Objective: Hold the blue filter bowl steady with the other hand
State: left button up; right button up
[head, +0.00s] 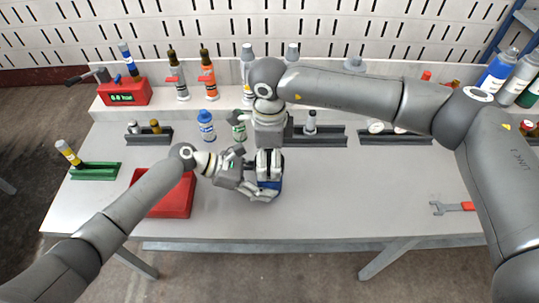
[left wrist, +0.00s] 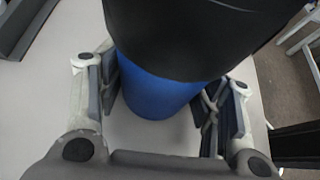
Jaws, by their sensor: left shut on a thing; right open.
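The blue filter bowl (head: 275,184) stands near the front middle of the table, mostly covered by my grippers in the head view. In the left wrist view the blue bowl (left wrist: 155,92) shows below a wider black part (left wrist: 195,35). My left gripper (head: 258,182) comes in from the left and is shut on the bowl, with a finger on either side of it in the left wrist view. My right gripper (head: 269,166) points down from above, right over the bowl, and is open. Whether its fingers touch the black part cannot be told.
A red tray (head: 178,200) lies left of the bowl, under my left arm. A green holder (head: 95,171) is at the far left. Blue-white bottle (head: 206,124) and dark racks (head: 320,138) stand behind. A wrench (head: 445,208) lies right; the table's right middle is clear.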

jog(key=shift+m, duration=0.3)
jog(key=m, duration=0.5)
jog(key=shift+m, duration=0.4)
jog(key=m, duration=0.6)
jog(key=shift+f, duration=0.1)
dwell(0.4)
jog(key=shift+f, duration=1.2)
